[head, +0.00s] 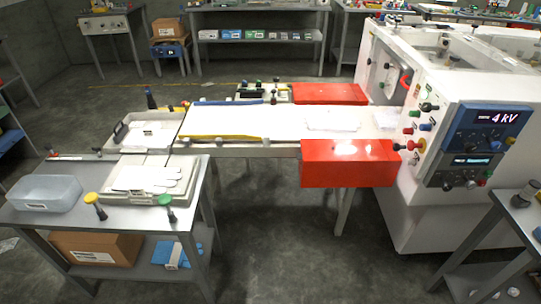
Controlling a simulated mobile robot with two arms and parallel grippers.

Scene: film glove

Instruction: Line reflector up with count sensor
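A white-topped conveyor (285,122) runs from the left-hand table to a white machine (386,85) at the right. Neither of my grippers is in view.
Red covers flank the conveyor, one near (350,165) and one far (329,93). The near left table holds a clear bin (45,192), a tray with white glove shapes (148,182), and yellow (91,198) and green (166,200) knobs.

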